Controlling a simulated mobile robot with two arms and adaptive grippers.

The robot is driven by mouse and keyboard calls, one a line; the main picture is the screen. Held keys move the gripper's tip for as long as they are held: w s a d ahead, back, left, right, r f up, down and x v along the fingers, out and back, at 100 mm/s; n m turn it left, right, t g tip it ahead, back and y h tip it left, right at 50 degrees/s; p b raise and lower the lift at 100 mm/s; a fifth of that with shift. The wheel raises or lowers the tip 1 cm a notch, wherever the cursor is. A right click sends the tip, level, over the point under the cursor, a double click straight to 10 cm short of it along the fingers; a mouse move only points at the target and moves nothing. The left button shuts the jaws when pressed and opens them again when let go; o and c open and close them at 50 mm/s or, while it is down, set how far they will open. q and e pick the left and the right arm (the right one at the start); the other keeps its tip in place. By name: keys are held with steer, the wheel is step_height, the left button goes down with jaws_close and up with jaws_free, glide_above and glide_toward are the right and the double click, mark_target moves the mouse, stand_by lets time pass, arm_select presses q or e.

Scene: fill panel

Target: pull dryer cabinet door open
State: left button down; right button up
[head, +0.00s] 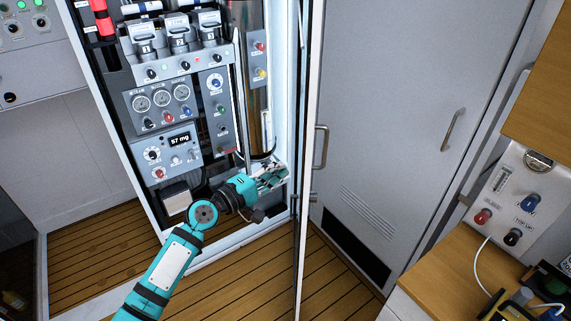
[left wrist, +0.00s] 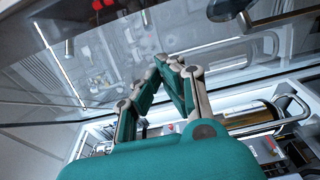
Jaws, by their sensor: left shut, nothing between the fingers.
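The dryer cabinet stands at centre left in the head view, its panel of gauges and knobs (head: 165,100) exposed inside a white frame. Its door (head: 303,235) stands open and shows almost edge-on as a tall narrow strip right of the opening. A bar handle (head: 321,148) sticks out on the strip's right side. My left gripper (head: 280,178) is shut and empty at the lower right of the opening, left of the door. Contact with the door cannot be told. In the left wrist view its fingertips (left wrist: 172,62) meet in front of a glassy, reflecting pane (left wrist: 120,50). My right gripper is not shown.
A grey door (head: 400,110) with its own handle (head: 453,130) is right of the cabinet. A wooden counter (head: 450,260) with a small valve panel (head: 510,200) is at far right. The plank floor (head: 255,285) in front of the cabinet is clear.

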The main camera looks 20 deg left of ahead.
arm_select(q)
steer(key=shift+w+d+p, duration=0.25)
steer(key=shift+d+p, duration=0.05)
steer(key=shift+d, duration=0.85)
